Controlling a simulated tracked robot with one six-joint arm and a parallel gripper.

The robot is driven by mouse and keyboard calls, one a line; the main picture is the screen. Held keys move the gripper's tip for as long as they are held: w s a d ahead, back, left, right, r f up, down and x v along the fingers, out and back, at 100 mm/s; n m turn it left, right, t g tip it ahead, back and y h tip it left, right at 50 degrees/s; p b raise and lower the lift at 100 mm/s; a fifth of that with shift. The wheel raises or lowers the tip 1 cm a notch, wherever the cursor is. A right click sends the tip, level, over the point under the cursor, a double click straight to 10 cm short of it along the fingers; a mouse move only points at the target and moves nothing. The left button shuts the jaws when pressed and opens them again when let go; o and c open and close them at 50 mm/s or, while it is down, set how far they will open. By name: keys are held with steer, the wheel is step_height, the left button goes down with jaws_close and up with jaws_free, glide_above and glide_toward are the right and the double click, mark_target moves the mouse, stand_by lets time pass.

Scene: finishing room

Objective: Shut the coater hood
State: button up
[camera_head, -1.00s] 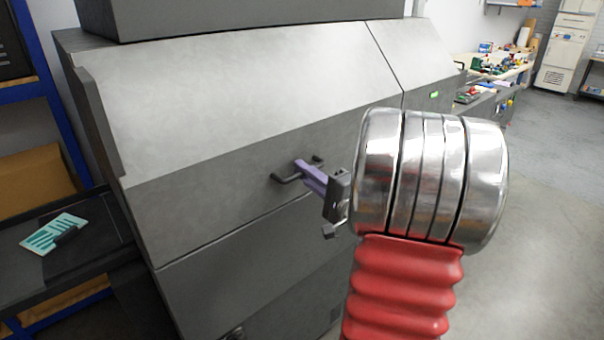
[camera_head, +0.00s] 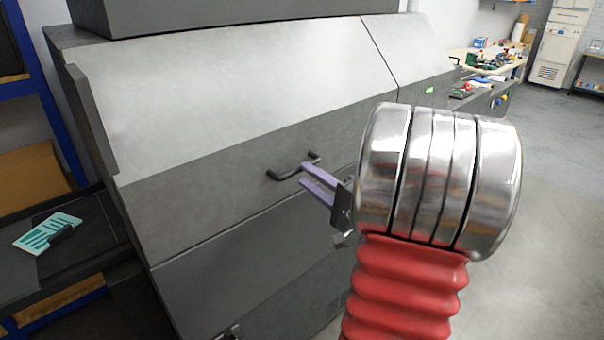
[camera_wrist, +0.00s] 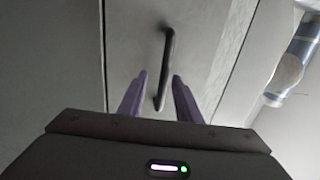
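The coater hood (camera_head: 215,185) is the large grey panel on the front of the machine. Its lower edge meets the panel below along a thin seam, with no clear gap showing. A dark bar handle (camera_head: 290,172) is fixed to its front; it also shows in the wrist view (camera_wrist: 167,65). My gripper (camera_head: 303,173) is open, its two purple fingers apart and just in front of the handle. In the wrist view my gripper (camera_wrist: 158,77) has the handle between its fingers in the picture, not gripped.
A black bench with a teal-and-white item (camera_head: 47,232) stands at the left beside blue shelving (camera_head: 50,110). A workbench with small coloured items (camera_head: 490,62) is at the back right. The floor (camera_head: 545,200) at right is clear.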

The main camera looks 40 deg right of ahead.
steer(key=s+f, duration=0.1)
steer(key=s, duration=0.8)
steer(key=shift+s+a, duration=0.2)
steer(key=shift+a, duration=0.05)
steer(key=shift+f, duration=0.1)
steer(key=w+a+f+n+g+y, duration=0.1)
steer(key=w+a+n+g+y, duration=0.25)
steer(key=a, duration=0.65)
steer(key=w+a+f+n+g+y, duration=0.1)
steer(key=w+a+n+g+y, duration=0.3)
steer(key=a, duration=0.6)
steer(key=s+a+f+n+g+h, duration=0.1)
steer(key=s+a+f+n+g, duration=0.3)
steer(key=a, duration=0.4)
steer(key=s+a+f+n+g, duration=0.1)
steer(key=s+a+n+g, duration=0.25)
steer(key=s+a, duration=0.3)
steer(key=shift+w+a+r+n+t+h, duration=0.1)
steer(key=shift+r+n+t+h, duration=0.25)
steer(key=shift+r+n+h, duration=0.75)
steer(key=shift+w+a+r+n+t+h, duration=0.1)
steer(key=shift+r+n+t+h, duration=0.45)
steer(key=shift+r+h, duration=0.95)
steer(key=shift+s+f, duration=0.1)
steer(key=shift+f, duration=0.15)
